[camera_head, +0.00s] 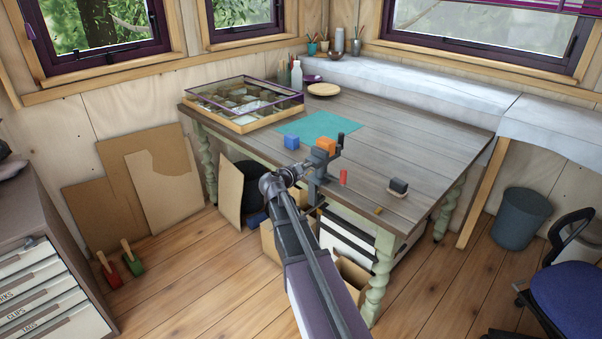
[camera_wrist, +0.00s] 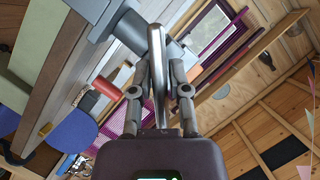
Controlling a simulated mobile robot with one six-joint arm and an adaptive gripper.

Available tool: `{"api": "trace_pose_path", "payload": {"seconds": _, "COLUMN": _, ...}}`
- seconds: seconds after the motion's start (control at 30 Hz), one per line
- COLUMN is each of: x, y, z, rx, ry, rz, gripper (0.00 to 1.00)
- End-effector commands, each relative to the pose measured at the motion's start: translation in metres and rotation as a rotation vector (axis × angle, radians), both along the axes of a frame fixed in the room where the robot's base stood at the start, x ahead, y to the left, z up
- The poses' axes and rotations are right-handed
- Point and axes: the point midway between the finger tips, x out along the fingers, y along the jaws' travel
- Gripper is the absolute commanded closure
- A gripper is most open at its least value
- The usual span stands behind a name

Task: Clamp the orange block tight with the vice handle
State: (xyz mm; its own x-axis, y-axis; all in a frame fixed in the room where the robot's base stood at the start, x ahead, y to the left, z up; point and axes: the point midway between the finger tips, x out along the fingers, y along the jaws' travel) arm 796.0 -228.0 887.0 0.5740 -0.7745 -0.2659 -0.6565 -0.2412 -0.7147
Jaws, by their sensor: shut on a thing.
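The orange block (camera_head: 326,145) sits at the top of the grey vice (camera_head: 319,166) on the near edge of the workbench. I cannot tell how tightly the vice jaws meet it. My gripper (camera_head: 291,176) is at the front of the vice, below the tabletop edge. In the wrist view, my gripper (camera_wrist: 158,80) is shut on the vice handle (camera_wrist: 157,62), a shiny metal bar between its two fingers. Part of the grey vice (camera_wrist: 108,22) shows above the handle.
On the workbench (camera_head: 420,135) are a blue block (camera_head: 291,142), a teal mat (camera_head: 335,124), a red cylinder (camera_head: 343,177) and a dark block (camera_head: 398,186). A glass-topped case (camera_head: 245,120) stands at the back left. Boxes stand under the bench.

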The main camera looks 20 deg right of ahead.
Motion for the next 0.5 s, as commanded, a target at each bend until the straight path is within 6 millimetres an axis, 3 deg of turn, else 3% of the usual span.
{"api": "trace_pose_path", "payload": {"seconds": 0.5, "x": -0.0021, "y": -0.0005, "z": -0.0028, "rx": 0.14, "ry": -0.379, "rz": -0.005, "gripper": 1.0}}
